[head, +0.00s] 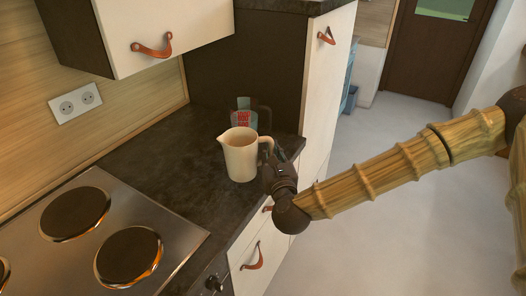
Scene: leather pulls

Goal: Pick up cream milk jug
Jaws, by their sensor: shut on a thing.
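The cream milk jug (240,157) is upright over the dark countertop, with its spout to the left and its handle to the right. I cannot tell whether its base touches the counter. My gripper (271,160) is at the handle side of the jug and is shut on it. The fingertips are small and partly hidden by the dark wrist and the handle, so the exact contact is unclear.
A stove (95,228) with several round hotplates is at the lower left. A white wall cabinet (170,30) hangs above. Bare counter (165,150) lies left of the jug.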

